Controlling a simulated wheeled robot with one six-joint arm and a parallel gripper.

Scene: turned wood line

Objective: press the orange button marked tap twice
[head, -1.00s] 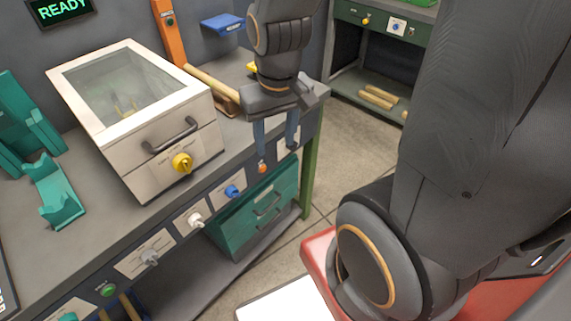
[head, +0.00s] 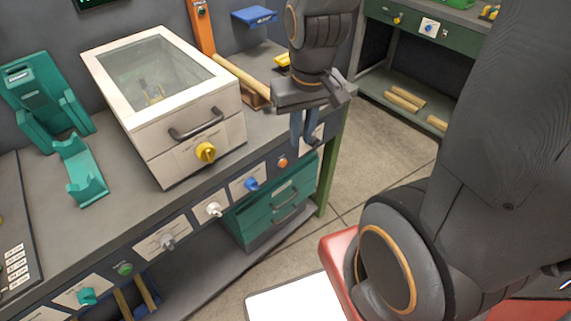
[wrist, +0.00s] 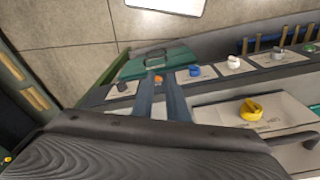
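The orange button (head: 282,162) is a small round one on the front edge of the grey workbench, right of a blue knob. Its label is too small to read. In the wrist view the orange button (wrist: 158,79) shows in the gap between my fingertips. My gripper (head: 303,142) points down in front of the bench's right end, just right of the button in the head view. It is empty, its two fingers a small gap apart. In the wrist view my gripper (wrist: 160,80) seems clear of the button; the exact distance cannot be told.
Along the same edge are a blue knob (head: 251,184), a white knob (head: 213,209), a grey knob (head: 167,243) and a green button (head: 125,269). A glass-lidded box with a yellow knob (head: 205,152) stands on the bench. A teal drawer unit (head: 270,212) is below.

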